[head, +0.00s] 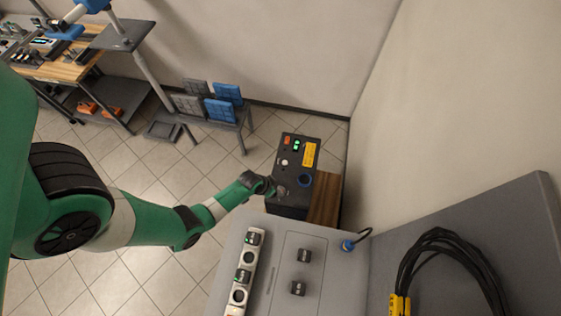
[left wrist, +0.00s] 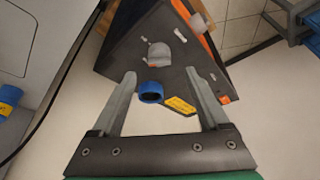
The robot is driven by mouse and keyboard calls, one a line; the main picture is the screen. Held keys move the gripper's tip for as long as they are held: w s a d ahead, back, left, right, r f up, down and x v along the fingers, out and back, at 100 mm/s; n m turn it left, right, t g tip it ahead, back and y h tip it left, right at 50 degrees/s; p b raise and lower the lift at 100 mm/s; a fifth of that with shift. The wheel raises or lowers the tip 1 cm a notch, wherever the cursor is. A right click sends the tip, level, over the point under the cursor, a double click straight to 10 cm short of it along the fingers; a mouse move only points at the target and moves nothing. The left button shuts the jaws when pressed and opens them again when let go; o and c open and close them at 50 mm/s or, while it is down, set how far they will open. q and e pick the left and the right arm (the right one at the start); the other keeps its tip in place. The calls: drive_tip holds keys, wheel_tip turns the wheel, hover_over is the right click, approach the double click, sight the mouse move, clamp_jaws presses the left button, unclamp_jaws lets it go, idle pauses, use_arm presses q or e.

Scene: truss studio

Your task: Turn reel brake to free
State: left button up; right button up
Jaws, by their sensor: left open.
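A dark box with controls (head: 268,205) stands by the corner of the walls. Its face has a blue ring (head: 305,181), a yellow label (head: 309,155), green lights and a pale round button (head: 284,162). No readable lettering shows which control is the reel brake. My left gripper (head: 277,190) is at the box's near left part. In the left wrist view my left gripper (left wrist: 160,75) is open, with a grey knob (left wrist: 160,58) and the blue ring (left wrist: 151,92) in line with the gap between its fingers. Contact cannot be told. My right gripper is not in view.
A grey cabinet (head: 275,300) with a socket strip (head: 243,272) and two dark knobs is close in front of the box. A panel with coiled black cable (head: 440,245) is at right. A rack with grey and blue panels (head: 215,105) stands behind, left.

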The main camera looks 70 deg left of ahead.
sight(280, 189)
use_arm(q)
drive_tip(key=b+x, duration=0.3)
drive_tip(key=x, duration=0.4)
drive_tip(key=shift+w+f, duration=0.1)
clamp_jaws()
